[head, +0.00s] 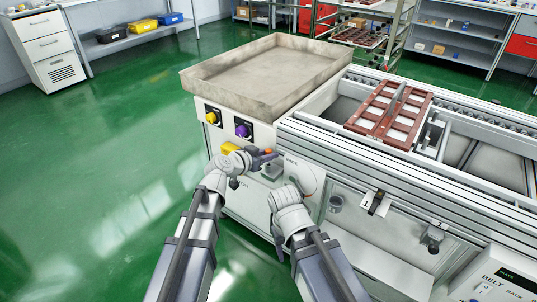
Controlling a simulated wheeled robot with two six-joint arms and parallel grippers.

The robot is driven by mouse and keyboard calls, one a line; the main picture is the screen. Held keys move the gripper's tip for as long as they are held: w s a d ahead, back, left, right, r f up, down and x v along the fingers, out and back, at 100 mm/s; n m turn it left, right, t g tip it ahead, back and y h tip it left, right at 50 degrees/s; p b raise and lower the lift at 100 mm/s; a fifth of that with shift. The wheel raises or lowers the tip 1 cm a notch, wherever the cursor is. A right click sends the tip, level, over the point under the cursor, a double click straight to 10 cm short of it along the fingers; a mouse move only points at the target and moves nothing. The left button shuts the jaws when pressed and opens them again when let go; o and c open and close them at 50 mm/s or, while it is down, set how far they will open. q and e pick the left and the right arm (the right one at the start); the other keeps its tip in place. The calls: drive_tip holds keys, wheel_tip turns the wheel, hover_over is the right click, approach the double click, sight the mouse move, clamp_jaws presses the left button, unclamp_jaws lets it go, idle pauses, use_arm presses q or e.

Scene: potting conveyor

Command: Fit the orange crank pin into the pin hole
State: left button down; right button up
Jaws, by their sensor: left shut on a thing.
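The orange crank pin (268,152) is a small orange spot at the tip of my left gripper (265,158), by the front of the white machine. My left gripper is shut on it. My right arm's gripper (300,180) is in front of a round pale disc (317,181) on the machine's front panel; its fingers are too hidden to tell open from shut. The pin hole cannot be made out; the disc is partly covered by my right arm.
A yellow knob (211,117) and a purple knob (242,130) sit on the front panel under a grey tray (260,47). A brown pot rack (392,112) lies on the conveyor at right. The green floor (100,160) is clear at left.

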use_arm(q)
drive_tip(key=shift+f+b, duration=1.7)
idle(0.5)
drive_tip(key=c, duration=0.6)
unclamp_jaws()
drive_tip(key=p+v, duration=0.3)
drive_tip(key=v, duration=0.4)
drive_tip(key=shift+s+a+r, duration=0.1)
drive_tip(key=shift+s+a, duration=0.15)
drive_tip(key=shift+s, duration=0.05)
